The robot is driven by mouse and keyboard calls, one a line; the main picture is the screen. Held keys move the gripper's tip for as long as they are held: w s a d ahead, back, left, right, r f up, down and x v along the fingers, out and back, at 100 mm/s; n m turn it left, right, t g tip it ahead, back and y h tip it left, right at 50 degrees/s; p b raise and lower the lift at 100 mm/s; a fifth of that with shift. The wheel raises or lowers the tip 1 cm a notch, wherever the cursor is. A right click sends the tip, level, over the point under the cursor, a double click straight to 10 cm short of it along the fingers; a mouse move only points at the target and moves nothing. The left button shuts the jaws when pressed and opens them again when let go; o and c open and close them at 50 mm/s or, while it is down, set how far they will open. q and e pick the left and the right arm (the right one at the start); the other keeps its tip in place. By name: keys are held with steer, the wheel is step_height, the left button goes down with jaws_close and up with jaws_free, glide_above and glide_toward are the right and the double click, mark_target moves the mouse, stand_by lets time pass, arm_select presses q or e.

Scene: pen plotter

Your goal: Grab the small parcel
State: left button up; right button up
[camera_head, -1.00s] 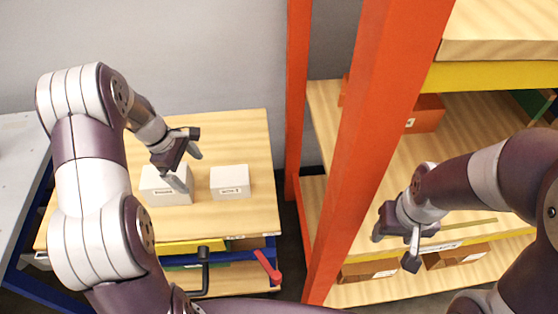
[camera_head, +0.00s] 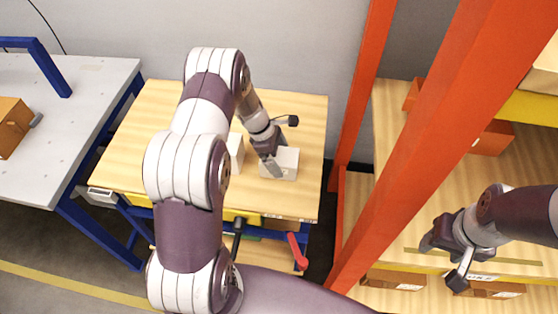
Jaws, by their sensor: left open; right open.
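Two small white boxes stand on the wooden-topped table (camera_head: 305,200). The right white box (camera_head: 288,168) is partly covered by my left gripper (camera_head: 279,150). The left white box (camera_head: 236,153) is mostly hidden behind my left arm. My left gripper is open, with one finger in front of the right box; I cannot tell whether it touches. Earlier, the right box looked slightly smaller than the left one. My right gripper (camera_head: 447,257) is open and empty, in front of the shelf at the right.
An orange post (camera_head: 420,150) stands between the table and the shelf, which holds several brown boxes (camera_head: 393,280). A grey workbench (camera_head: 95,85) with an orange-brown box (camera_head: 12,125) is at the left. The table's back left part is clear.

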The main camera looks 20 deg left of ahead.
arm_select(q)
steer(key=shift+w+d+f, duration=0.15)
steer(key=shift+w, duration=0.05)
steer(key=shift+s, duration=0.15)
steer(key=shift+f, duration=0.2)
stand_by(0.4)
steer(key=c, duration=1.1)
steer(key=shift+r, duration=0.15)
